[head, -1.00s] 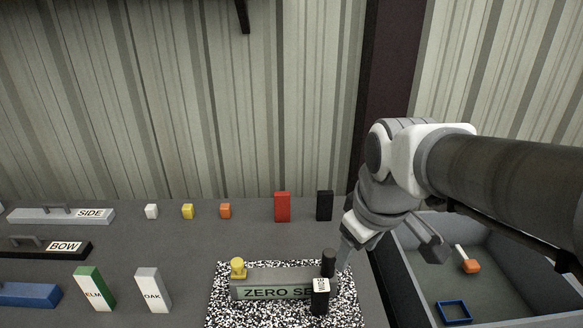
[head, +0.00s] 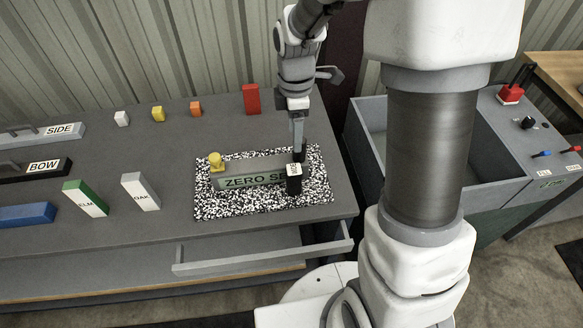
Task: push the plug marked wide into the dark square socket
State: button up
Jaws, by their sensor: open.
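The plug marked wide (head: 294,181) is a dark upright block with a white label on top. It stands at the front right of the grey ZERO SE… block (head: 232,181), on the speckled mat (head: 225,208). My gripper (head: 298,152) points down just behind and above the plug, its fingers seen edge-on. It is open, and I cannot tell whether a finger touches the plug. A yellow round knob (head: 216,160) is at the left end of the grey block. I cannot make out the dark square socket. My gripper hides part of the block's right end.
Green ELM (head: 85,198) and grey OAK (head: 141,191) blocks lie left of the mat. Small cubes and a red block (head: 251,99) stand behind. A drawer (head: 235,257) is open below the front edge. A deep grey bin (head: 376,113) is at the right.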

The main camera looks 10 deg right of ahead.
send_over(294, 169)
notch_tip(294, 169, down, 9)
jog(key=shift+s+f+p, duration=0.1)
jog(key=shift+f+p, duration=0.1)
jog(key=shift+p, duration=0.2)
jog(key=shift+w+f+p, duration=0.2)
jog(key=shift+f+p, duration=0.4)
jog(key=shift+f, duration=2.05)
grip_shut()
